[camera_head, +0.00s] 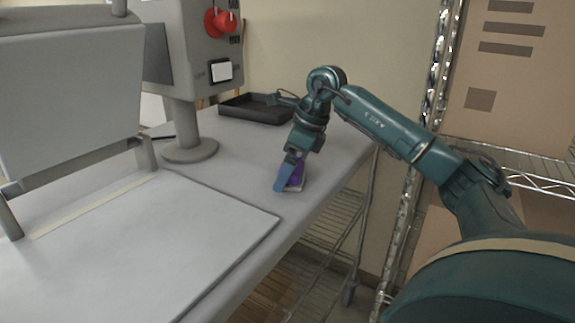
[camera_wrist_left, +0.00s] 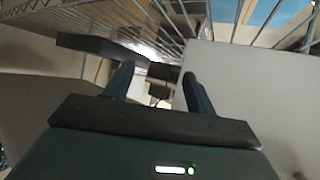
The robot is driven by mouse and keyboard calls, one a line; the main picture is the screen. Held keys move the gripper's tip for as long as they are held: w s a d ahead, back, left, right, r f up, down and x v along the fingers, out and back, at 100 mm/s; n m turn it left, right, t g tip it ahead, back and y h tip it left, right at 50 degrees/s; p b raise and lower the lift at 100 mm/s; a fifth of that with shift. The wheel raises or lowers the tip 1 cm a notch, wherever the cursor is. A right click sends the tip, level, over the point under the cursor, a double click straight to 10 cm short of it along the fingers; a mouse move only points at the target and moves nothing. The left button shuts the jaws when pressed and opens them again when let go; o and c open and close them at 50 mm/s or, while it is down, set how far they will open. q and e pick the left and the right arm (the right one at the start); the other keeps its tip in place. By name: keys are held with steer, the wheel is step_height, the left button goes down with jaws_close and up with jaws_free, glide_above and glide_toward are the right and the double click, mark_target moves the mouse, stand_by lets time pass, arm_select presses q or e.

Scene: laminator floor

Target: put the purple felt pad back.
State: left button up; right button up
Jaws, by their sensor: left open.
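The purple felt pad (camera_head: 297,175) shows as a small purple patch at the right gripper's fingers, near the right edge of the grey table. My right gripper (camera_head: 289,180) points down there, with a blue finger covering the pad's left side. A small pale thing lies at the table under the pad; what it is I cannot make out. The far finger is hidden, so I cannot tell whether the jaws are closed on the pad. My left gripper (camera_wrist_left: 157,80) is seen only in the left wrist view, open, with nothing between its fingers.
A black tray (camera_head: 256,113) lies at the table's back. The grey machine (camera_head: 184,60) with red knobs stands left of it on a round foot. A raised press plate (camera_head: 70,90) and flat white board (camera_head: 150,245) fill the left. Wire shelving (camera_head: 500,170) stands right.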

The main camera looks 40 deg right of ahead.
steer(key=v, duration=1.2)
steer(key=shift+r+p, duration=0.15)
steer(key=shift+p, duration=0.3)
